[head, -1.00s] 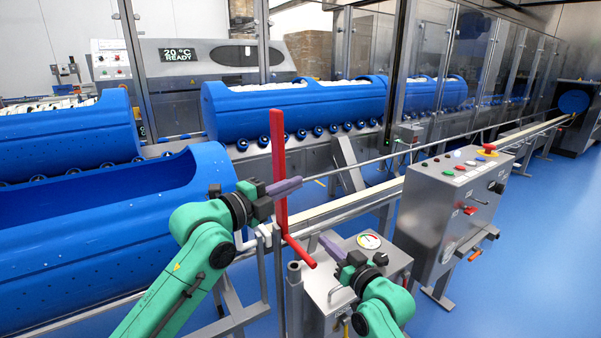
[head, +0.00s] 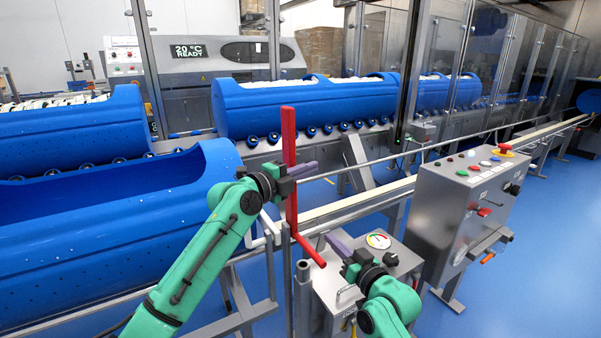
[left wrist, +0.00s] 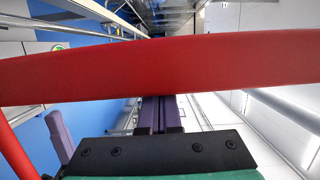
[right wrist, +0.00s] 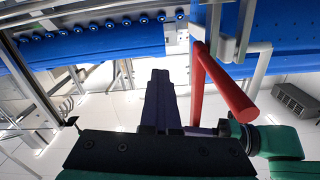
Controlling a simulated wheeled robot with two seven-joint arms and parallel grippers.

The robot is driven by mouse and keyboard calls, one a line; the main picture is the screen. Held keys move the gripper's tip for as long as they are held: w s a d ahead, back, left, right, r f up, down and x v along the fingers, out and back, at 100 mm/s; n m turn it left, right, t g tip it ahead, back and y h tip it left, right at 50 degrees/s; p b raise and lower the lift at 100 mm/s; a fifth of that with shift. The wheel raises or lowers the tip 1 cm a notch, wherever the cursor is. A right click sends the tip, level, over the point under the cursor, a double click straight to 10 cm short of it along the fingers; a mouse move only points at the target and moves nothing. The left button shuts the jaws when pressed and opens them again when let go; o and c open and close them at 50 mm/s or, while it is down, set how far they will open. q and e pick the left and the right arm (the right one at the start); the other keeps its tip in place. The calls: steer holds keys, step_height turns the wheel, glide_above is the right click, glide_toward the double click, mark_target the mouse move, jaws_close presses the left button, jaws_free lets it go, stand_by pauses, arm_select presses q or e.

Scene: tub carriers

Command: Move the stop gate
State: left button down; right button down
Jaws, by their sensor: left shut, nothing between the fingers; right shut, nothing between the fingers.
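The stop gate is a red upright bar (head: 290,165) with a red lower arm (head: 311,252) that sticks out toward the front right. In the left wrist view the red bar (left wrist: 160,70) crosses the whole picture just beyond my left fingers. My left gripper (head: 308,169) is shut and empty, with its fingers at the upright bar; I cannot tell whether they touch it. My right gripper (head: 338,245) is shut and empty, just right of the lower arm. In the right wrist view the red arm (right wrist: 225,88) lies right of my right fingers (right wrist: 160,85), apart from them.
An empty blue tub (head: 60,245) lies at the left beside the gate. Filled blue tubs (head: 300,103) stand on rollers behind. A steel rail (head: 400,150) runs off to the right. A steel control box (head: 440,215) stands right of my right gripper.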

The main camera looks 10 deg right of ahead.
steer(key=c, duration=0.8)
jaws_free()
steer(key=shift+o, duration=0.2)
steer(key=shift+s, duration=0.1)
